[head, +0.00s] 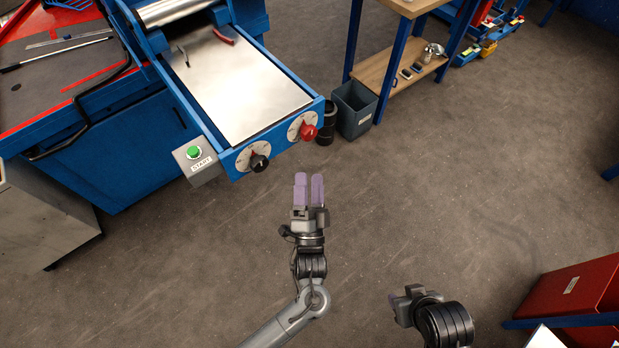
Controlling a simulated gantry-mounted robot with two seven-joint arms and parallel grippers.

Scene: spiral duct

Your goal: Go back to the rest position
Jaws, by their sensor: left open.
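My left gripper (309,180) is in the lower middle of the head view, with its two purple fingers pointing up the picture. The fingers are open by a narrow gap, with nothing between them. It is in front of the blue machine's knob panel and apart from it. My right gripper (397,298) is at the lower right, turned to the left.
A blue machine with a metal plate (245,90), a black knob (260,163), a red knob (308,132) and a green start button (193,152) stands at upper left. A grey bin (354,110) is beside it. A red cabinet (575,290) is at right. Floor between is clear.

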